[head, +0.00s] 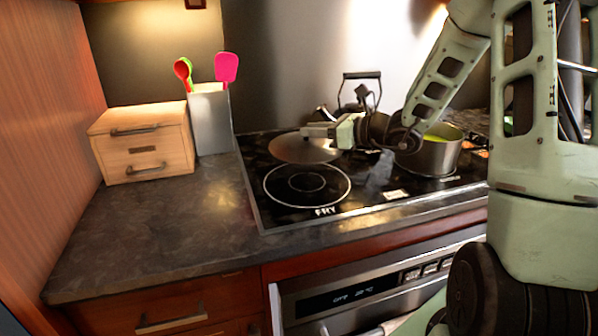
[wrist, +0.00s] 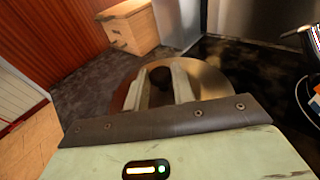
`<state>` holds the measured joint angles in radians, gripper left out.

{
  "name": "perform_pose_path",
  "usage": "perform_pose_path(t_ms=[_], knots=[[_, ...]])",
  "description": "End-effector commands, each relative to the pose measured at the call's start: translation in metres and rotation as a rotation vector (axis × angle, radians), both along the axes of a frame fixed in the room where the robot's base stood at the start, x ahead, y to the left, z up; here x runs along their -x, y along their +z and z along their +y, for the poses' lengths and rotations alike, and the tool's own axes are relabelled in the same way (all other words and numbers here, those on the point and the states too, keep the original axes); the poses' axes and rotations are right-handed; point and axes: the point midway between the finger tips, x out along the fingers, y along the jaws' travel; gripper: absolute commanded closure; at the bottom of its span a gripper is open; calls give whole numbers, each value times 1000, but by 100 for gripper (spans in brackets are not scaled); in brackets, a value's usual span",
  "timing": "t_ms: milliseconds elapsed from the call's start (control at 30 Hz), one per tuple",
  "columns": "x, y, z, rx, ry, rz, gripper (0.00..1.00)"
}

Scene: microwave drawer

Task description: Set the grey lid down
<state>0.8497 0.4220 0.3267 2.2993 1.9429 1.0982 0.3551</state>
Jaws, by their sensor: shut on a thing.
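The grey lid (head: 292,151) is a round, shiny metal disc held above the black cooktop (head: 250,158) in the head view. My gripper (head: 310,132) is shut on the lid's dark knob (wrist: 160,75), which shows between the two fingers in the wrist view. In the wrist view the lid's disc (wrist: 210,82) spreads out beyond the fingers. In the head view the lid appears just behind the front left ring marked FRY. How far it is above the glass is hard to tell.
A pot (head: 432,157) with green contents stands right on the cooktop, near my arm. A dark kettle (head: 360,95) stands behind. A wooden drawer box (head: 143,142) and a utensil holder (head: 210,118) stand left. The stone counter (head: 165,215) in front of them is clear.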

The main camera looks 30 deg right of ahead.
Motion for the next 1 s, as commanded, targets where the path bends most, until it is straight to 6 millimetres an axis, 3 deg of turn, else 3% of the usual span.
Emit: perform_pose_path(t_ms=[200,600,1000], knots=[[0,-40,1,-7,1,5,100],[0,-87,1,-5,0,2,100],[0,-96,0,-1,1,0,100]])
